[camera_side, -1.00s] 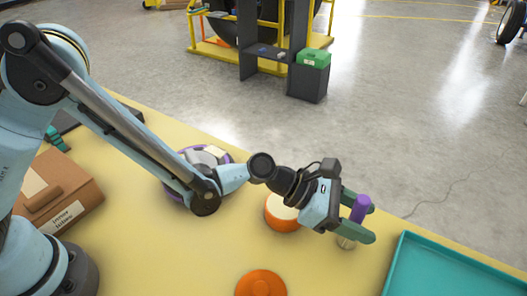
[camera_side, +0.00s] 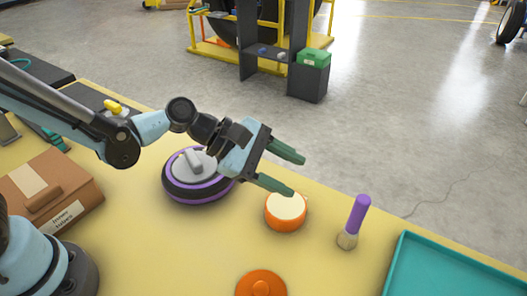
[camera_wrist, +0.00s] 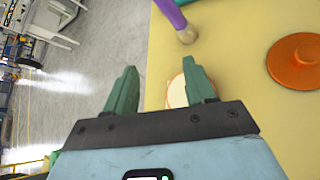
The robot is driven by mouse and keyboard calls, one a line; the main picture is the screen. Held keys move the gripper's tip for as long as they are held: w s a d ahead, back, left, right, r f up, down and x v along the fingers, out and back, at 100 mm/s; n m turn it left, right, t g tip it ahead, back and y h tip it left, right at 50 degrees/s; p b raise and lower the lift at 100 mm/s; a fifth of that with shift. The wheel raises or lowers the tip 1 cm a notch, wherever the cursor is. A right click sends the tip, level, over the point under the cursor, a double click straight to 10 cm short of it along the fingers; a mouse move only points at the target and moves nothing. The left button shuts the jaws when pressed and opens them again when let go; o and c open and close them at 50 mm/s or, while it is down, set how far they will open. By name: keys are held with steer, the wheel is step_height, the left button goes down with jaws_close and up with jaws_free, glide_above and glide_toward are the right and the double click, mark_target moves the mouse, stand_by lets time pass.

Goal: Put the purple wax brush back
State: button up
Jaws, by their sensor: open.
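The purple wax brush (camera_side: 357,215) stands on the yellow table, bristles down and leaning slightly, to the right of an open orange tin (camera_side: 286,211) with pale contents. In the wrist view the brush (camera_wrist: 171,14) is at the top, beyond my fingertips. My gripper (camera_side: 299,176) is open and empty, above and behind the orange tin and left of the brush. In the wrist view my gripper (camera_wrist: 160,73) has its fingers spread, with the tin (camera_wrist: 177,94) partly hidden behind one finger.
An orange lid (camera_side: 261,284) lies at the front of the table. A teal tray (camera_side: 460,268) is at the right. A grey and purple round device (camera_side: 188,188) and a cardboard box (camera_side: 62,195) stand to the left. The table's far edge drops to the floor.

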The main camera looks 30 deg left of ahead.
steer(key=s+a+r+m+y, duration=0.1)
steer(key=s+a+m+y, duration=0.1)
steer(key=a+m, duration=0.4)
steer(key=s+a+r+m+t+y, duration=0.1)
steer(key=s+a+m+y, duration=0.2)
steer(key=a, duration=0.7)
steer(key=s+a+r+m+t+y, duration=0.1)
steer(key=s+a+m+y, duration=0.1)
steer(key=a+m+y, duration=0.3)
steer(key=a+m, duration=0.3)
steer(key=a, duration=0.1)
steer(key=shift+s+m, duration=0.25)
steer(key=shift+m, duration=0.05)
